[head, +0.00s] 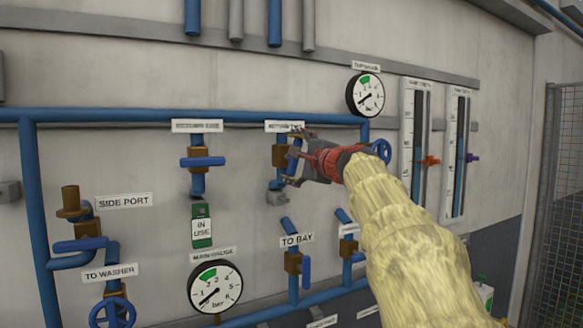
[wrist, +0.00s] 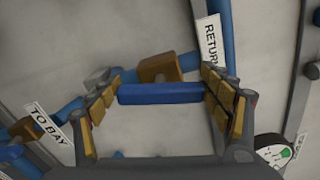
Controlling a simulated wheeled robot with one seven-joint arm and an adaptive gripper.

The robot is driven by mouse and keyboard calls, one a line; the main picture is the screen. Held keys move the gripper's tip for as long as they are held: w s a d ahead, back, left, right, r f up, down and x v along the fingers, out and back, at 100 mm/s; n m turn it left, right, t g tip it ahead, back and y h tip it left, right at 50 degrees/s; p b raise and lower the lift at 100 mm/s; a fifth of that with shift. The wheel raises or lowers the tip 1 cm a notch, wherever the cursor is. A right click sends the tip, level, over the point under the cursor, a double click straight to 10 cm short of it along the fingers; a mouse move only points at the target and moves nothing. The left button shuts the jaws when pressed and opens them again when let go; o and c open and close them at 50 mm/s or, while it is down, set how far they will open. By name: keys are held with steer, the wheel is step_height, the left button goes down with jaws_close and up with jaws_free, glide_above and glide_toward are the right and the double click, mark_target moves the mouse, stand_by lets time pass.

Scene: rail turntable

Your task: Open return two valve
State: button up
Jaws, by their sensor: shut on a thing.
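The return two valve has a brass body (head: 278,155) on a vertical blue pipe, under a partly hidden label (head: 285,126). Its blue lever (head: 292,160) is largely behind my gripper (head: 295,159) in the head view. In the wrist view the brass body (wrist: 158,69) sits just beyond the blue lever (wrist: 160,93). The lever lies lengthwise between the yellow pads of my gripper (wrist: 162,92), which is shut on its two ends. The lever runs nearly along the pipe, at a small angle to it. A label reading RETURN (wrist: 211,40) is beside the pipe.
To the left is another valve (head: 202,158) with its lever across the pipe and a green IN USE tag (head: 202,227) below. The TO BAY valve (head: 293,263) is below my gripper. A blue handwheel (head: 381,150) and the top gauge (head: 365,94) are close right.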

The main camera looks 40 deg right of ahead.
steer(key=shift+f+n+b, duration=0.1)
steer(key=shift+n+b, duration=0.25)
steer(key=shift+n, duration=0.25)
steer(key=o, duration=1.2)
steer(key=shift+c, duration=0.2)
steer(key=v, duration=1.2)
